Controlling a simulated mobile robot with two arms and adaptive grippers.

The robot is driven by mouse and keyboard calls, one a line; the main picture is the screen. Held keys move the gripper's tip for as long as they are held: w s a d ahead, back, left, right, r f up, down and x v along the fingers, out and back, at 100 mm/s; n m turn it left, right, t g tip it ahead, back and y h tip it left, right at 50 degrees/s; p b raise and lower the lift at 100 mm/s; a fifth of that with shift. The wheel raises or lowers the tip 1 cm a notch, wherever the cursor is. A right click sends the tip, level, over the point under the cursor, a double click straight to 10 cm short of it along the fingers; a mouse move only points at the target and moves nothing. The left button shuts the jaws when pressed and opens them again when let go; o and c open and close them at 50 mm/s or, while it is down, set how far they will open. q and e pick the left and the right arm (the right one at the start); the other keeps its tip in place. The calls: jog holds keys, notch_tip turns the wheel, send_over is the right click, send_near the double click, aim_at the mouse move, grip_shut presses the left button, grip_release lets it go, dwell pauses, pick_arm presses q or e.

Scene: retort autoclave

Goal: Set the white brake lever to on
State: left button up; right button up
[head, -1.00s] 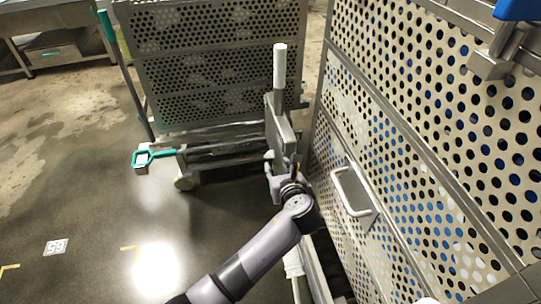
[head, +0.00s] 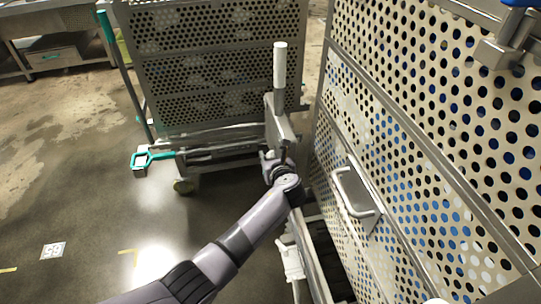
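A white cylindrical handle (head: 280,64) stands upright on a grey metal bracket (head: 280,120), in the gap between the two perforated baskets; it looks like the brake lever. My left gripper (head: 275,156) is at the lower part of this bracket, well below the white handle. Its fingers are small and dark against the bracket, so whether they are open or touch it is unclear. A second white piece (head: 292,261) sits low on the rail below my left wrist, partly beside my arm. My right gripper is not in view.
A perforated basket on a wheeled cart (head: 215,70) stands behind, with a teal-handled piece (head: 152,157) at its lower left. A large perforated basket (head: 430,130) with a metal handle (head: 355,192) closes off the right. The floor (head: 75,190) at left is open.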

pick_arm(q)
grip_shut()
dwell(0.6)
